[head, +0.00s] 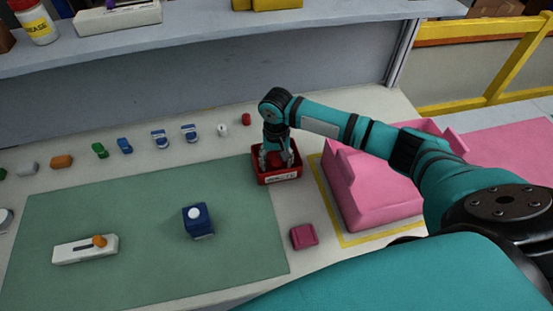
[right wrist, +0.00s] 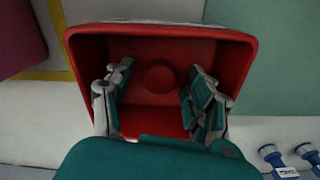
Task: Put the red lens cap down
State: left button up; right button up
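A small round red piece, seemingly the red lens cap (right wrist: 160,76), lies on the floor of the red tray (right wrist: 248,52) in the right wrist view. My right gripper (right wrist: 158,98) is open, with its fingers spread on both sides of the cap and clear gaps between. In the head view the right gripper (head: 276,160) points down into the red tray (head: 278,180), which has a white label on its front; the cap is hidden there. My left gripper is not in view.
A pink bin (head: 375,205) stands right of the tray. A green mat (head: 130,220) carries a blue block (head: 198,221) and a white device (head: 85,250). A small pink piece (head: 303,236) lies in front. Several small parts, including a red one (head: 246,119), line the back.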

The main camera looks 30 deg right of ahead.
aim_at(276, 163)
jog(key=shift+w+r, duration=0.1)
jog(key=shift+r, duration=0.45)
notch_tip(276, 163, up, 12)
jog(key=b, duration=0.1)
jog(key=shift+f, duration=0.2)
